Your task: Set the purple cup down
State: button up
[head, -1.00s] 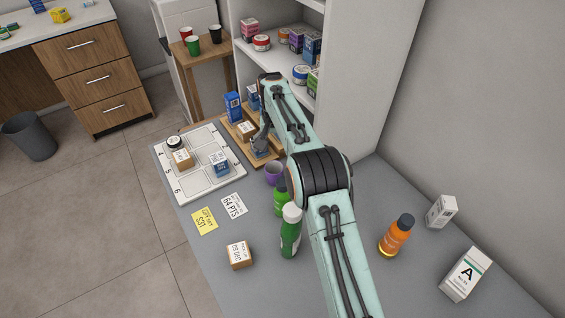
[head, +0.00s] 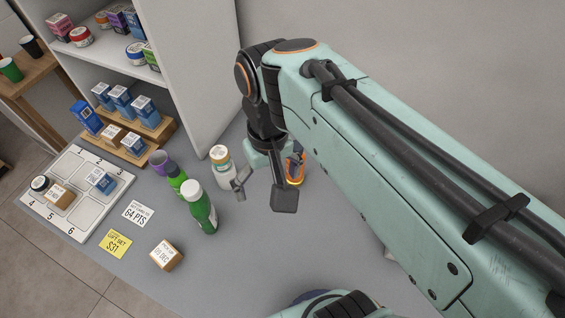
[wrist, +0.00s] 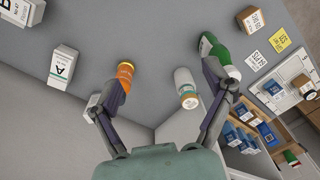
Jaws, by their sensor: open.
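The purple cup (head: 160,162) stands on the grey counter (head: 230,265), behind the green bottles and in front of the wooden step rack in the head view. I cannot make it out in the wrist view. My gripper (head: 262,196) is open and empty, well to the right of the cup, above the counter. In the wrist view my gripper (wrist: 160,97) has its fingers spread wide, with nothing held between them.
A white-capped green bottle (head: 202,210) and another green bottle (head: 177,180) stand near the cup. A white bottle (head: 222,166) and an orange bottle (head: 297,170) stand near my gripper. The numbered tray (head: 90,212) is at left, the wooden step rack (head: 160,132) behind.

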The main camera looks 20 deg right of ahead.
jog(key=s+d+f, duration=0.1)
jog(key=s+f, duration=0.2)
jog(key=s, duration=0.6)
jog(key=shift+d+f, duration=0.15)
jog(key=shift+f, duration=0.05)
dwell(0.6)
